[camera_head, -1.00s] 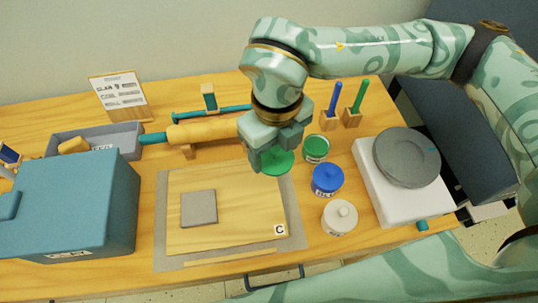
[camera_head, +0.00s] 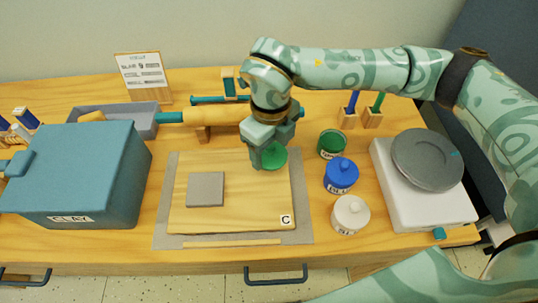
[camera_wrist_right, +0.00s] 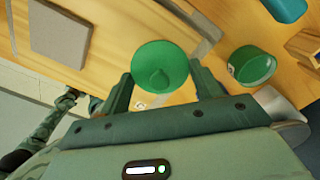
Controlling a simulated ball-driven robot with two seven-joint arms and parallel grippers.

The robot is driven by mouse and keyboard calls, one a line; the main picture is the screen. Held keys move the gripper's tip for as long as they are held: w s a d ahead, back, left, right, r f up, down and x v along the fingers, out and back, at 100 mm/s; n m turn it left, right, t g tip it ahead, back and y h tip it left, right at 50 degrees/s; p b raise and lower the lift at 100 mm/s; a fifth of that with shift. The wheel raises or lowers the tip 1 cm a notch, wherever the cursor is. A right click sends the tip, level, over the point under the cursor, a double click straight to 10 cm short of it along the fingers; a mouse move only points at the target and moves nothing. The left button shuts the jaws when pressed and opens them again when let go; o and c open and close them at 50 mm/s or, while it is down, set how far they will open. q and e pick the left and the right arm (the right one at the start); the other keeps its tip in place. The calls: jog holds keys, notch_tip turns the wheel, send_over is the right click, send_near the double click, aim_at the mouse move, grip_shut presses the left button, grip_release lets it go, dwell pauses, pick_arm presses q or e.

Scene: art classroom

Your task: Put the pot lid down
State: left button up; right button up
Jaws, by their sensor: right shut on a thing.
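The green pot lid (camera_head: 275,158) is round with a small knob. My right gripper (camera_head: 262,155) is shut on it, over the upper right corner of the wooden board (camera_head: 240,216). In the right wrist view the lid (camera_wrist_right: 174,55) lies between the two fingers, knob towards the camera. I cannot tell whether its underside touches the board. The open green pot (camera_head: 332,146) stands right of the lid, apart from it; it also shows in the right wrist view (camera_wrist_right: 254,66). My left gripper is not in view.
A grey square slab (camera_head: 206,189) lies on the board. Lidded blue (camera_head: 341,177) and white (camera_head: 350,216) pots stand right of the board, then a white-based turntable (camera_head: 428,160). A teal clay box (camera_head: 85,175) is at left, a rolling pin (camera_head: 218,116) behind. The board's front middle is bare.

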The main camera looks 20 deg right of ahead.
aim_at(271, 155)
jog(key=shift+w+d+f, duration=0.1)
jog(key=shift+w+f, duration=0.3)
jog(key=shift+f, duration=0.15)
jog(key=f+b, duration=0.1)
jog(key=f, duration=0.1)
jog(key=f+b, duration=0.1)
jog(key=shift+w+d+f, duration=0.1)
jog(key=shift+w+f, duration=0.1)
jog(key=shift+f, duration=0.2)
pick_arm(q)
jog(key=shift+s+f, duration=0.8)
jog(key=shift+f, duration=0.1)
pick_arm(e)
jog(key=shift+r, duration=0.15)
jog(key=o, duration=0.9)
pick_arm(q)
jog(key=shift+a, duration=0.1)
pick_arm(e)
jog(key=shift+o, duration=0.2)
pick_arm(q)
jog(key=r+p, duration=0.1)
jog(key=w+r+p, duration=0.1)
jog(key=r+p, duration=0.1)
jog(key=p, duration=0.1)
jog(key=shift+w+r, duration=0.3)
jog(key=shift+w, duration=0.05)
pick_arm(e)
notch_tip(271, 155, up, 12)
jog(key=shift+r, duration=0.1)
